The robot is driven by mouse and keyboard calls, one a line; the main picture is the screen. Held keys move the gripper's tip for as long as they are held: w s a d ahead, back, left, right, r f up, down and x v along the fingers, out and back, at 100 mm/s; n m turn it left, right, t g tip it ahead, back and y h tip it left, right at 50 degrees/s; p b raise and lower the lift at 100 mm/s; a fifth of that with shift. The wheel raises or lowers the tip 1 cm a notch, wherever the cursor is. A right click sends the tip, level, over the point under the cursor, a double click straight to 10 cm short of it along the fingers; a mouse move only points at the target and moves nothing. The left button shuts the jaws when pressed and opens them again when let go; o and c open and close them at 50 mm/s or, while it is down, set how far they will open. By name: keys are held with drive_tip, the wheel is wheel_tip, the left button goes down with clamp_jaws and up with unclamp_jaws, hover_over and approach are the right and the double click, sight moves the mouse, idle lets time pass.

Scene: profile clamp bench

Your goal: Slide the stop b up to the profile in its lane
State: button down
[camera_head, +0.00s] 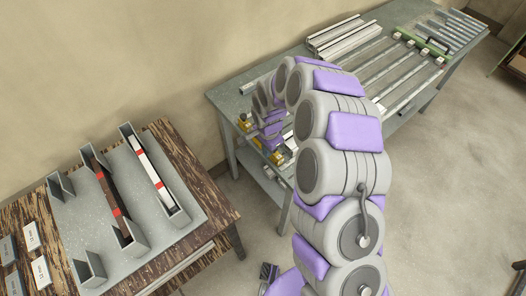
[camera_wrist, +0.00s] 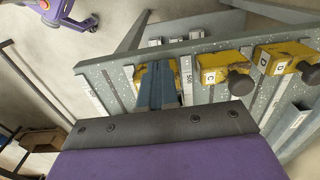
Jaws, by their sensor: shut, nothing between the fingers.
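In the wrist view my gripper (camera_wrist: 158,70) is shut, with its blue-grey fingers together and empty. A yellow block, likely stop b (camera_wrist: 140,74), shows just behind and beside the fingers, which hide most of it and any letter. To its right sit the yellow stop C (camera_wrist: 220,68) and stop D (camera_wrist: 288,62), each with a dark knob. Whether the fingers touch the block cannot be told. In the head view yellow stops (camera_head: 276,157) show at the bench's near left end, partly behind my arm. The profile in stop b's lane cannot be made out.
The grey bench (camera_head: 226,98) carries long rails and light profiles (camera_head: 335,38) towards the back. A green bar (camera_head: 425,42) lies across the far right. A wooden table (camera_head: 215,200) at the left holds a grey rack (camera_head: 185,222) with red-marked bars. Open floor lies right.

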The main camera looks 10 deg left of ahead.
drive_tip(key=shift+w+d+r, duration=0.1)
drive_tip(key=shift+w+d, duration=0.8)
drive_tip(key=shift+w, duration=0.3)
drive_tip(key=shift+w+d, duration=0.9)
drive_tip(key=shift+w, duration=0.25)
drive_tip(key=shift+w+d, duration=0.3)
drive_tip(key=shift+w, duration=0.15)
drive_tip(key=shift+s+a, duration=0.1)
drive_tip(key=shift+s+a, duration=0.25)
drive_tip(key=shift+s, duration=0.35)
wheel_tip(320, 180, up, 7)
drive_tip(key=p, duration=0.2)
drive_tip(key=shift+a, duration=0.15)
drive_tip(key=shift+s, duration=0.1)
